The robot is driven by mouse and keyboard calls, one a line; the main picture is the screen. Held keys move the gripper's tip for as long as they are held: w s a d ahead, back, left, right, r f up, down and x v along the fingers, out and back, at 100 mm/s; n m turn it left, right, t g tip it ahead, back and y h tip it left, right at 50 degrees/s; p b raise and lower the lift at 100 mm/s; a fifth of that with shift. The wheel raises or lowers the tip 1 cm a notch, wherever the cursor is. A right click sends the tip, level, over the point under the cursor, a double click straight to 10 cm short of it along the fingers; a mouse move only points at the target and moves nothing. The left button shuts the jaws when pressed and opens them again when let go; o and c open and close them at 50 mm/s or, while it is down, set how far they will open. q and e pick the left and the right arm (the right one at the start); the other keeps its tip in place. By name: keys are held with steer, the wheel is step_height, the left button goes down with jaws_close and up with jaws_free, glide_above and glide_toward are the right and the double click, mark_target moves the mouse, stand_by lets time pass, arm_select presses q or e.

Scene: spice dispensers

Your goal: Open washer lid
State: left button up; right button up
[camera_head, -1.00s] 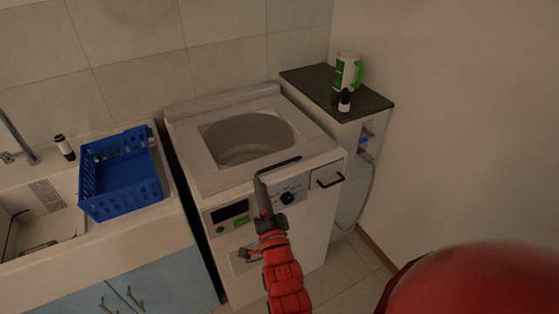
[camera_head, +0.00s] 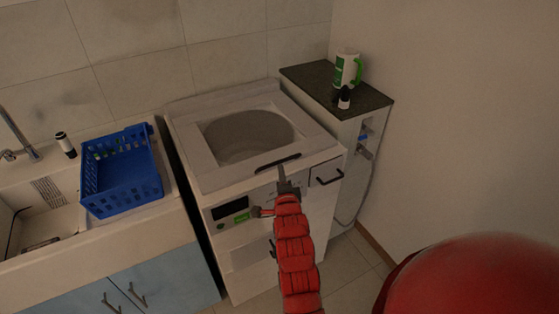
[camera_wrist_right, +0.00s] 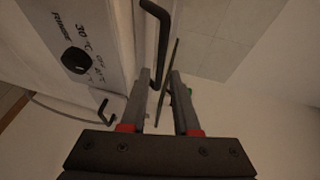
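The white washer (camera_head: 190,145) stands in the middle of the head view. Its top lid lies flat, with a round opening or window showing the drum (camera_head: 247,135). A dark bar handle (camera_head: 277,162) runs along the lid's front edge. My right gripper (camera_head: 286,176) is just in front of and below this handle. In the right wrist view my right gripper (camera_wrist_right: 161,85) is open, its fingers apart. My left gripper is not in view.
A blue basket (camera_head: 122,190) sits on the counter to the left.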

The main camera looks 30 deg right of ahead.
mark_target(279, 161)
steer(key=p+x, duration=0.1)
steer(key=x, duration=0.4)
steer(key=shift+w+d, duration=0.1)
steer(key=shift+w, duration=0.25)
steer(key=shift+p+x, duration=0.3)
steer(key=shift+x, duration=0.6)
steer(key=shift+c, duration=0.2)
jaws_close()
steer(key=shift+s, duration=0.1)
